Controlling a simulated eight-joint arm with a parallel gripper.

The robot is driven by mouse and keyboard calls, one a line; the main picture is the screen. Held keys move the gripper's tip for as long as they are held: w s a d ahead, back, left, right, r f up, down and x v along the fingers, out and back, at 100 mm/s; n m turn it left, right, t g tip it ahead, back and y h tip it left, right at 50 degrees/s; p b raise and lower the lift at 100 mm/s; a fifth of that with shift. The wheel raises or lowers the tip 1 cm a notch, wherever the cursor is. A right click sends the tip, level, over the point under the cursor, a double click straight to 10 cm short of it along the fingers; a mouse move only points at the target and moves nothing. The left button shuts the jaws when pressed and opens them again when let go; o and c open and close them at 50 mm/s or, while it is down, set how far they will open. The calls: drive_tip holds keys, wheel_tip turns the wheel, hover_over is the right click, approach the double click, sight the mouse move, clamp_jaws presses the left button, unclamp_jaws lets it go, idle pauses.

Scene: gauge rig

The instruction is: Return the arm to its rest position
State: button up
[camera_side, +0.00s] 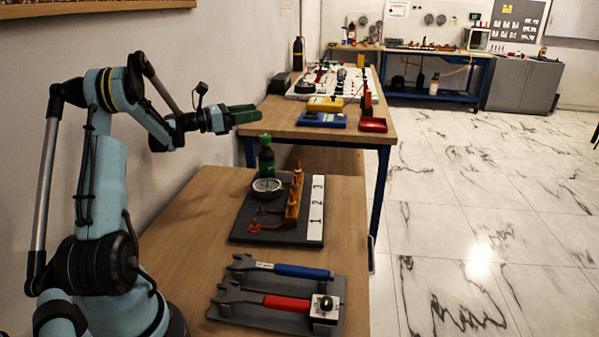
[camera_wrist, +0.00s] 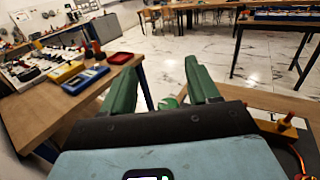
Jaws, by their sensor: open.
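My gripper (camera_side: 256,113) is raised above the near wooden bench in the side view, with its green fingers pointing right. In the wrist view my gripper (camera_wrist: 160,82) shows two green fingers spread apart. Nothing is held between them. My arm is bent at the elbow, with the forearm reaching right toward the benches.
On the near bench (camera_side: 185,218) are a gauge rig board (camera_side: 241,219) with a round dial (camera_side: 267,185) and orange fittings, and a grey tray (camera_side: 262,317) with blue-handled (camera_side: 303,271) and red-handled (camera_side: 287,303) wrenches. A second bench (camera_side: 282,118) stands behind. The wall is close at left.

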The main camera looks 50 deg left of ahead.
drive_tip(key=w+d+r+n+t+y, duration=0.1)
drive_tip(key=w+d+r+n+y, duration=0.2)
drive_tip(key=d+r+n+y, duration=0.55)
drive_tip(key=w+d+r+n+t+y, duration=0.1)
drive_tip(key=w+d+r+n+y, duration=0.15)
drive_tip(key=r+n, duration=0.7)
drive_tip(key=s+d+f+n+g+h, duration=0.3)
drive_tip(key=s+d+f+n+g, duration=0.3)
drive_tip(key=s+d+f+n, duration=0.2)
drive_tip(key=s+d+f+n+g+h, duration=0.3)
drive_tip(key=s+d+f+n+g, duration=0.3)
drive_tip(key=d+f, duration=1)
drive_tip(key=s+d+n, duration=0.1)
drive_tip(key=s+n, duration=0.2)
drive_tip(key=n, duration=0.3)
drive_tip(key=shift+s+d+h, duration=0.15)
drive_tip(key=shift+s+h, duration=0.1)
drive_tip(key=shift+h, duration=0.05)
